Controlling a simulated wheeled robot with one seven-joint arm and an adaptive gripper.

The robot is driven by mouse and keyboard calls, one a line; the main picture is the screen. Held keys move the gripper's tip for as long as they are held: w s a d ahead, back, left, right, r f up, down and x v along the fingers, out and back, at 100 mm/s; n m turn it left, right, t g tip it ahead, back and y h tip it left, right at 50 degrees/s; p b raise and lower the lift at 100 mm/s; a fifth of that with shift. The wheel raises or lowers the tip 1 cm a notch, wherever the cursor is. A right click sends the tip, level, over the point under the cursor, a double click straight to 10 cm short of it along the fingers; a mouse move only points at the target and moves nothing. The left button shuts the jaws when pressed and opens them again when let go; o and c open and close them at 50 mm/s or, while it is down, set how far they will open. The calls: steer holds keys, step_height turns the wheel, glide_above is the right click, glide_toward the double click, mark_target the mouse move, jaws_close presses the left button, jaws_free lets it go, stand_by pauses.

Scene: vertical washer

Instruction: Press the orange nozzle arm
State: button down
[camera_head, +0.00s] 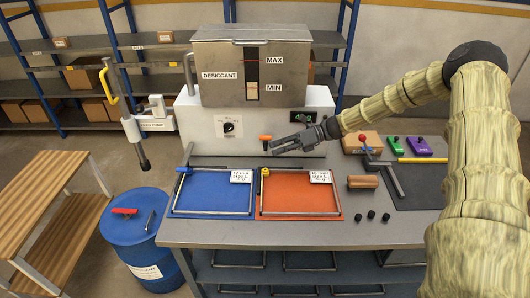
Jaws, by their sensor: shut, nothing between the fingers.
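A small orange piece (265,138), which looks like the nozzle arm, sticks out from the front of the white machine base under the desiccant hopper. A dark part hangs just below it. My gripper (275,147) reaches in from the right over the back of the workbench, with its dark fingers pointing left. The fingers are shut and empty. The fingertips are just right of the orange piece and slightly lower in the picture. I cannot tell whether they touch it.
The steel hopper (251,65) stands on the white base (180,110). A blue tray (212,193) and an orange tray (300,196) lie in front, holding metal frames. Tools and blocks lie at the right. A blue drum (139,234) and wooden shelf (48,190) stand left.

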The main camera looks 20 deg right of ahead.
steer(key=shift+w+d+r, duration=0.35)
steer(key=shift+w+r, duration=0.4)
steer(key=shift+w+d+r, duration=0.3)
steer(key=shift+w+r, duration=0.4)
steer(key=shift+w, duration=0.05)
steer(key=v, duration=0.7)
steer(key=shift+d, duration=0.35)
steer(key=shift+r, duration=0.1)
